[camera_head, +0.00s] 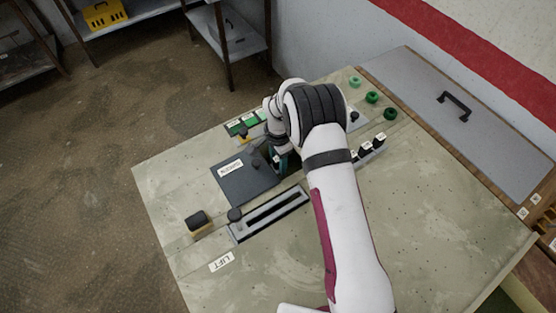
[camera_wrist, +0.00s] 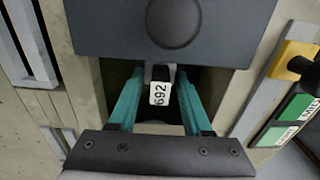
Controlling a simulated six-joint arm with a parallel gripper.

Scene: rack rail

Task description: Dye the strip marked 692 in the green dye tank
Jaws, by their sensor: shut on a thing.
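The strip marked 692 (camera_wrist: 159,94) shows its white label and a grey top end between my teal fingers in the wrist view. My gripper (camera_wrist: 158,98) is shut on it, above or in a dark opening beside a dark cover. Whether the strip's lower part is inside the opening is hidden. In the head view my gripper (camera_head: 280,162) is at the right edge of the dark cover (camera_head: 236,185), mostly hidden by my wrist. I cannot tell the tank's dye colour. Green label plates (camera_head: 240,125) sit behind the cover and also show in the wrist view (camera_wrist: 297,107).
Several labelled strips (camera_head: 366,149) stand in a holder right of my arm. Green knobs or rings (camera_head: 372,97) line the back right. A slotted slider unit (camera_head: 268,212) lies in front of the cover, near a LIFT label (camera_head: 221,261).

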